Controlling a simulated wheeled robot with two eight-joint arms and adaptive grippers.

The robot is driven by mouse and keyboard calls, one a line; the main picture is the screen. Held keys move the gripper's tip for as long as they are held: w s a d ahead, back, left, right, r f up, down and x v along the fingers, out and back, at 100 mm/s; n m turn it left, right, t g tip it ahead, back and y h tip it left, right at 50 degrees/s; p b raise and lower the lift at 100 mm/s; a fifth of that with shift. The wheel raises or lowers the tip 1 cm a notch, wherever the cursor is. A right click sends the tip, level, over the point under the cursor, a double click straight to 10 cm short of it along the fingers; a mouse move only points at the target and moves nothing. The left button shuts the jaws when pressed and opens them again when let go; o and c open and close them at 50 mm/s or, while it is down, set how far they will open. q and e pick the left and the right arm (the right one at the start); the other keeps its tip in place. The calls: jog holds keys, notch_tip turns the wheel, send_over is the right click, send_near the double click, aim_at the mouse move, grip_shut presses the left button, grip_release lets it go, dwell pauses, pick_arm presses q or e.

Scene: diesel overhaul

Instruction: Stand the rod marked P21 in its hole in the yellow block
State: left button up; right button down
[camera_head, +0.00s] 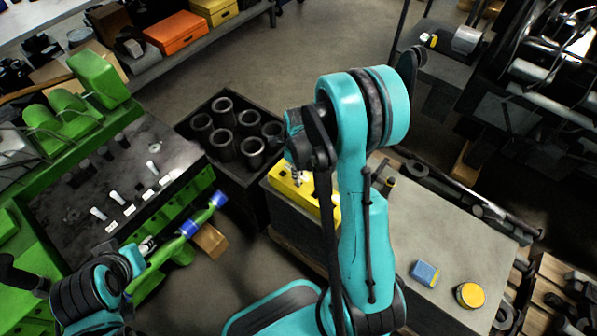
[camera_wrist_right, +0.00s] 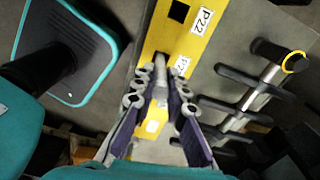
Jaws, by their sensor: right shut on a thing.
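The yellow block (camera_head: 283,184) stands on the grey bench, partly hidden behind my right arm. In the right wrist view the yellow block (camera_wrist_right: 205,45) shows a dark square hole beside a label reading P22. A second label, starting with P2, is partly covered by my fingers. My right gripper (camera_wrist_right: 160,88) points down over the block and is shut on a grey rod (camera_wrist_right: 158,63); its marking is not readable. The gripper also shows in the head view (camera_head: 297,176). Whether the rod's end is in a hole is hidden. My left gripper (camera_head: 148,244) is near the green engine, its jaws unclear.
A dark crate with several black cylinders (camera_head: 228,143) stands left of the block. The bench (camera_head: 430,215) carries a blue sponge (camera_head: 425,272) and a yellow-topped tin (camera_head: 469,295). Several white pegs (camera_head: 115,197) stand on the green engine. A dark shaft (camera_head: 470,200) lies along the bench's far edge.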

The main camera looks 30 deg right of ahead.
notch_tip(320, 180, down, 2)
jog(key=shift+b, duration=0.8)
jog(key=c, duration=1.5)
grip_release()
jog(key=shift+o, duration=0.2)
jog(key=shift+r, duration=0.15)
notch_tip(320, 180, up, 12)
jog(key=shift+f, duration=0.1)
